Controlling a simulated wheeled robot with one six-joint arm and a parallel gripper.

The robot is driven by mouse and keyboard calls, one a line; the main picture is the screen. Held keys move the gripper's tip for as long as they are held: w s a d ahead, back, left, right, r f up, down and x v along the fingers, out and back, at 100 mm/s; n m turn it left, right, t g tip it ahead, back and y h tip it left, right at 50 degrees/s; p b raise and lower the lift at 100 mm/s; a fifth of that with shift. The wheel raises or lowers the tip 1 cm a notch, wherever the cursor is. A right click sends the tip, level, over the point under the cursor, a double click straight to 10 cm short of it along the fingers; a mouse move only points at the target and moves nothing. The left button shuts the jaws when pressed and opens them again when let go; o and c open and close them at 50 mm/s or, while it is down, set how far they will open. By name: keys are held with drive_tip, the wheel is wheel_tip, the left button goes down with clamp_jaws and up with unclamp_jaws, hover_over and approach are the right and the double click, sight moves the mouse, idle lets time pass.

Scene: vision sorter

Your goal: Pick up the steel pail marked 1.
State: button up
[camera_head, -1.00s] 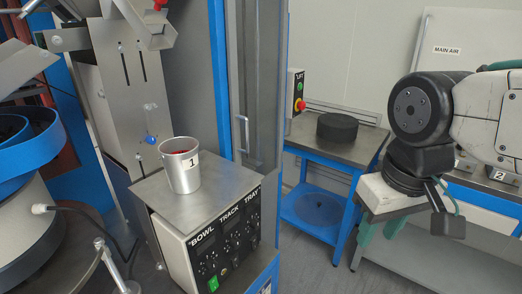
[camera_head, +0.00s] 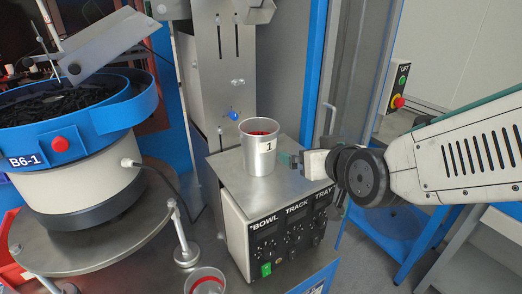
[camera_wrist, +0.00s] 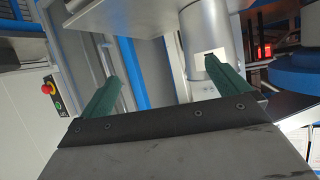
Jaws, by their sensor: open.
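The steel pail marked 1 (camera_head: 258,158) stands upright on top of the control box (camera_head: 228,183) in the head view, with red showing inside it. My gripper (camera_head: 290,161) is open and empty, just right of the pail at about its mid-height. In the wrist view the pail (camera_wrist: 197,45) is ahead of the fingers, right of centre, and the right green finger partly covers it near its white label. The left finger points at space beside the pail. My open gripper shows there too (camera_wrist: 165,84). I cannot tell the exact gap to the pail.
A steel column (camera_head: 222,70) stands close behind the pail. The blue bowl feeder (camera_head: 75,125) is at the left. Another pail (camera_head: 205,281) with a red band sits at the bottom edge. A blue cabinet frame (camera_head: 313,85) rises behind my gripper.

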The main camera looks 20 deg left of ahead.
sight(254, 130)
drive_tip(key=a, duration=0.3)
drive_tip(key=s+a+t+y, duration=0.1)
drive_tip(key=a, duration=0.1)
drive_tip(key=a+n+t+y, duration=0.1)
drive_tip(key=a, duration=0.2)
drive_tip(key=shift+s+a, duration=0.3)
drive_tip(key=shift+a, duration=0.05)
drive_tip(key=x, duration=0.7)
drive_tip(key=shift+w+a+r, duration=0.25)
drive_tip(key=shift+a+r, duration=0.05)
drive_tip(key=c, duration=1.2)
drive_tip(key=shift+r, duration=0.1)
drive_tip(key=c, duration=0.6)
drive_tip(key=shift+r, duration=0.15)
